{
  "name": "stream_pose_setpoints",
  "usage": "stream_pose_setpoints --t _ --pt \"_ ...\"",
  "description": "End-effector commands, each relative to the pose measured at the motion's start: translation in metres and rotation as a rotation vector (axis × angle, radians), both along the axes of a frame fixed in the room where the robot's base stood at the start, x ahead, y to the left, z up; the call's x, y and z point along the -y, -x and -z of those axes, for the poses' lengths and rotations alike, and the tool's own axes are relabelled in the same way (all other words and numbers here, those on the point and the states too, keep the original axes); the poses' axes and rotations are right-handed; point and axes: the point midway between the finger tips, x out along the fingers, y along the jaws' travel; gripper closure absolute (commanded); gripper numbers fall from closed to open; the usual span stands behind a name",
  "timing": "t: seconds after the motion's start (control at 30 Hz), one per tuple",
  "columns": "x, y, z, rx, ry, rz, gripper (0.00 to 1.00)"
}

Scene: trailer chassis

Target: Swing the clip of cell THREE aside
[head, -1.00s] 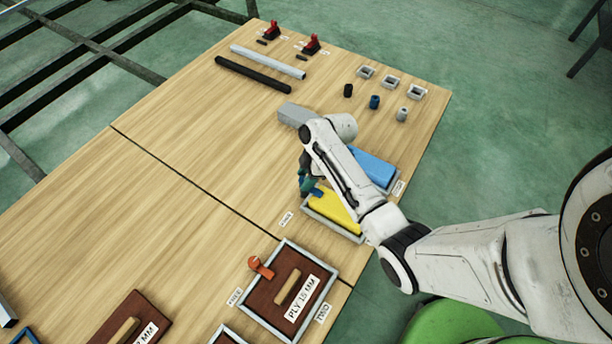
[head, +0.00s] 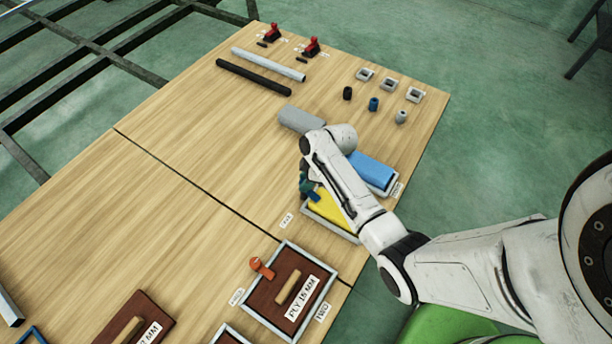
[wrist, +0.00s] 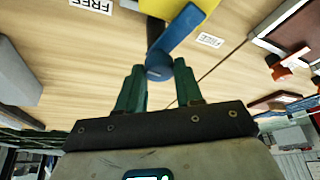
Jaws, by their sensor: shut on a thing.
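The blue clip (head: 314,196) sits at the left corner of the framed cell with the yellow block (head: 328,210). I cannot read this cell's number. My gripper (head: 306,184) is over that corner, partly hidden by my arm. In the wrist view, the green fingers of my gripper (wrist: 160,75) are shut on the round end of the blue clip (wrist: 178,40). The clip's other end reaches toward the yellow block (wrist: 185,8), at a slant. A dark post stands beside it. My forearm covers part of the cell in the head view.
A cell with a brown PLY 15 MM panel (head: 278,307) and an orange clip (head: 262,267) lies nearer, by the TWO label. A framed blue block (head: 371,170) and a grey block (head: 300,119) lie beyond.

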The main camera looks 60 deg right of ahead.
Motion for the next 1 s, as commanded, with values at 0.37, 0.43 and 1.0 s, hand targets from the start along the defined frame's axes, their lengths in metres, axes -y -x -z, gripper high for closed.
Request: stream_pose_setpoints --t 0.37,0.43,1.0 --pt "-0.0041 0.0013 -0.0029 -0.001 0.0 0.352 0.95" --pt "-0.0043 0.0014 -0.0026 -0.002 -0.001 0.419 0.95" --pt "-0.007 0.0003 -0.0004 -0.001 0.002 0.953 0.95"
